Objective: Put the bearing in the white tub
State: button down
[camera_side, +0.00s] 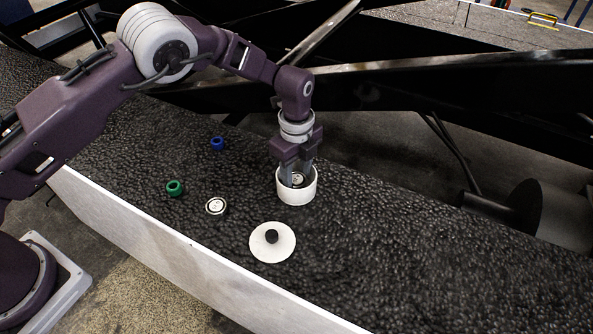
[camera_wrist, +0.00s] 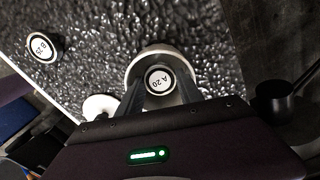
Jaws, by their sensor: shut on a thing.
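The white tub (camera_side: 297,197) stands upright and open-topped on the dark bumpy belt; its rim also shows in the wrist view (camera_wrist: 133,66). My gripper (camera_side: 299,178) points down into the tub, its fingertips inside the rim. It is shut on a round bearing with a white face marked "A 20" (camera_wrist: 159,80), which sits within the tub's opening. I cannot tell whether the bearing touches the tub floor. A second similar round piece, marked "B 25" (camera_wrist: 41,47), lies on the belt to the left, also visible in the side view (camera_side: 216,206).
A white lid with a black knob (camera_side: 284,250) lies on the belt in front of the tub. A green ring (camera_side: 174,188) and a blue ring (camera_side: 217,143) lie to the left. The belt right of the tub is clear. Dark beams run behind.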

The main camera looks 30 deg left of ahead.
aim_at(296, 178)
jog(key=c, duration=1.1)
grip_release()
jog(key=shift+o, duration=0.2)
notch_tip(296, 178, up, 13)
jog(key=shift+r, duration=0.1)
